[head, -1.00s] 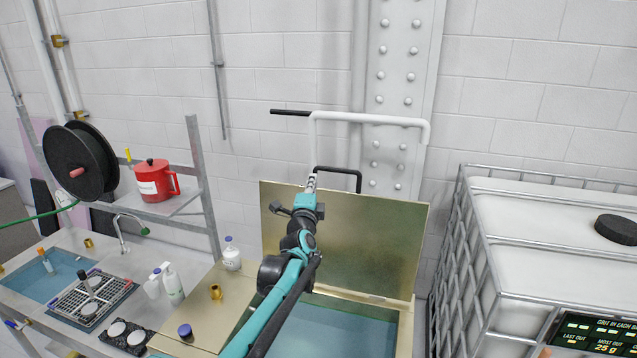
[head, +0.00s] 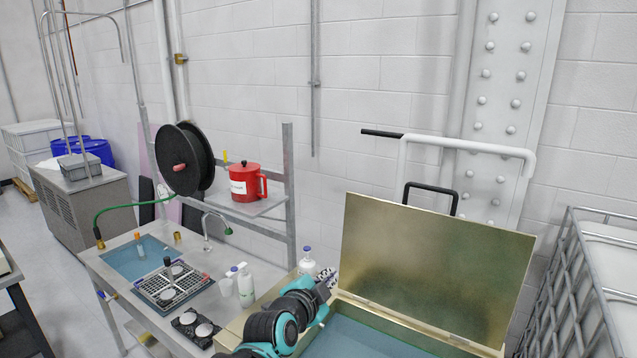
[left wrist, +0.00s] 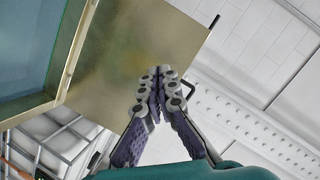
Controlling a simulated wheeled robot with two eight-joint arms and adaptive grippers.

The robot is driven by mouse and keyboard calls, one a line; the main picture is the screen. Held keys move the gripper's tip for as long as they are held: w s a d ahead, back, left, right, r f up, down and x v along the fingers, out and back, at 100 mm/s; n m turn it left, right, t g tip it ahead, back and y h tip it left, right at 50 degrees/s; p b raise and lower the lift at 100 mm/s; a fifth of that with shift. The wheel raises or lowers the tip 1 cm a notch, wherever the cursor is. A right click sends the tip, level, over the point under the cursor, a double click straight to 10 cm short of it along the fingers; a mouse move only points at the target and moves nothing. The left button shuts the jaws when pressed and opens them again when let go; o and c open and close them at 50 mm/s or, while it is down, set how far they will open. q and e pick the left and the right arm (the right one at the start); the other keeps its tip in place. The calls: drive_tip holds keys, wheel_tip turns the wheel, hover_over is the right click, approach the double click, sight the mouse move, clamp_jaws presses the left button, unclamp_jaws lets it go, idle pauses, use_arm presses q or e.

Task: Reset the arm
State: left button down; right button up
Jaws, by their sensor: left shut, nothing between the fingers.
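My left arm is teal and black and comes up from the bottom of the head view. Its gripper (head: 326,279) is small there, in front of the left edge of the raised brass-coloured lid (head: 432,270). In the left wrist view the two jointed grey and purple fingers (left wrist: 158,76) meet at their tips, shut and empty. The lid also shows behind them in the left wrist view (left wrist: 115,60). I cannot tell how far the gripper is from the lid. My right gripper is in neither view.
The open bin (head: 365,338) has a blue inside. Left of it is a sink bench with a rack (head: 172,285), white bottles (head: 245,282) and a red jug (head: 247,182) on a shelf. A caged white tank (head: 603,285) stands at right.

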use_arm(q)
drive_tip(key=s+a+f+n+g+y+b, duration=0.3)
drive_tip(key=s+a+f+n, duration=0.4)
drive_tip(key=s+a+f, duration=0.3)
drive_tip(key=s+a+f+n+g+y+b, duration=0.3)
drive_tip(key=s+a+f+n+b, duration=0.2)
drive_tip(key=s+a+f, duration=0.6)
drive_tip(key=s+f+n, duration=0.2)
drive_tip(key=s+f, duration=0.2)
drive_tip(key=f, duration=0.3)
drive_tip(key=shift+a+n, duration=0.2)
drive_tip(key=shift+n, duration=0.2)
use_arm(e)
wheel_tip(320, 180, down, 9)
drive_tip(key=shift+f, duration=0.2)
use_arm(q)
drive_tip(key=shift+f, duration=0.1)
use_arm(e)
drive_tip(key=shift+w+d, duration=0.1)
